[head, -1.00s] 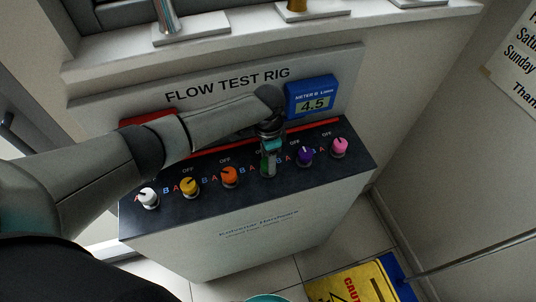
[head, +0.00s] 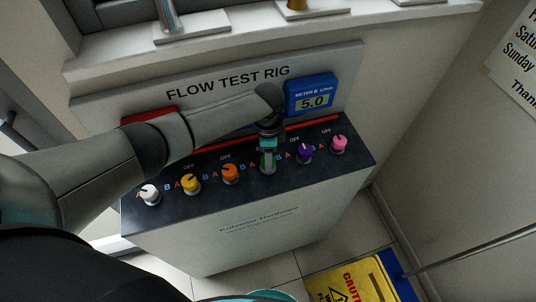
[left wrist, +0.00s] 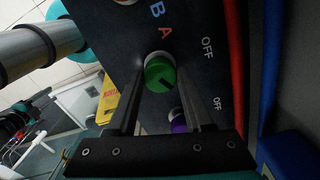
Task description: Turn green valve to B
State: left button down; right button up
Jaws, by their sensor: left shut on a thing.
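The green valve (left wrist: 160,76) is a round green knob on a pale base, on the dark top of the flow test rig (head: 220,192). It also shows in the head view (head: 268,163), mostly covered by my left gripper (head: 268,158). In the left wrist view the two fingers of my left gripper (left wrist: 160,72) lie on either side of the knob, shut on it. A dark pointer line shows on the knob; which letter it points at I cannot tell. Letters B and A and the word OFF show nearby. The blue meter B (head: 312,94) reads 5.0. My right gripper is out of view.
White (head: 150,194), yellow (head: 190,184) and orange (head: 230,174) knobs stand left of the green valve; purple (head: 304,153) and pink (head: 338,144) knobs stand right. A red bar runs behind them. A yellow caution sign (head: 352,284) is on the floor.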

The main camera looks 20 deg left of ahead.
pick_arm(q)
jog(key=shift+c, duration=1.5)
grip_release()
notch_tip(320, 180, up, 15)
jog(key=p, duration=0.1)
jog(key=shift+r, duration=0.2)
jog(key=shift+d+f, duration=0.1)
